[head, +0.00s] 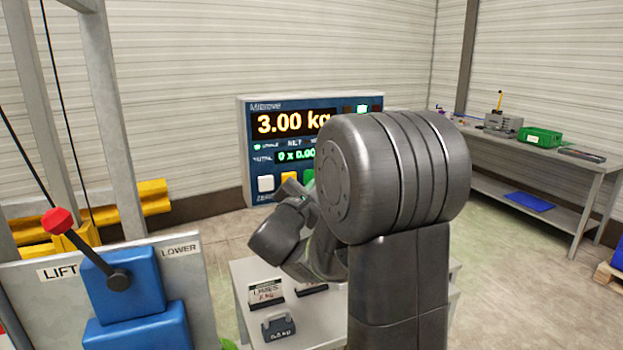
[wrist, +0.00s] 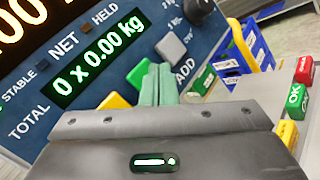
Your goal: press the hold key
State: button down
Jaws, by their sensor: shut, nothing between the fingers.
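In the wrist view, a yellow key (wrist: 114,101), a green key partly behind my fingers, and a grey key (wrist: 170,47) show, with the label ADD nearby. I cannot read a hold label on any key. The HELD lamp (wrist: 86,28) looks dark. My gripper (wrist: 157,70) is shut and empty, its fingertips in front of the keys; contact cannot be told.
A low table (head: 238,268) with small weights (head: 278,325) stands below the panel. A lift lever (head: 85,248) stands at left front. A workbench (head: 585,165) is at the right.

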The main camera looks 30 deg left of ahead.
dwell(0.4)
jog(key=shift+w+a+b, duration=0.25)
jog(key=shift+a+b, duration=0.05)
jog(key=shift+b, duration=0.1)
jog(key=shift+w+a, duration=0.25)
jog(key=shift+a, duration=0.05)
dwell(0.6)
jog(key=shift+s+d+b, duration=0.1)
jog(key=shift+b, duration=0.25)
jog(key=shift+s+d+b, duration=0.4)
jog(key=shift+d+b, duration=0.05)
jog(key=shift+d, duration=0.1)
jog(key=s+d+b, duration=0.2)
jog(key=s+d, duration=0.1)
jog(key=shift+s+d+b, duration=0.15)
jog(key=shift+d+b, duration=0.15)
jog(key=shift+d, duration=0.1)
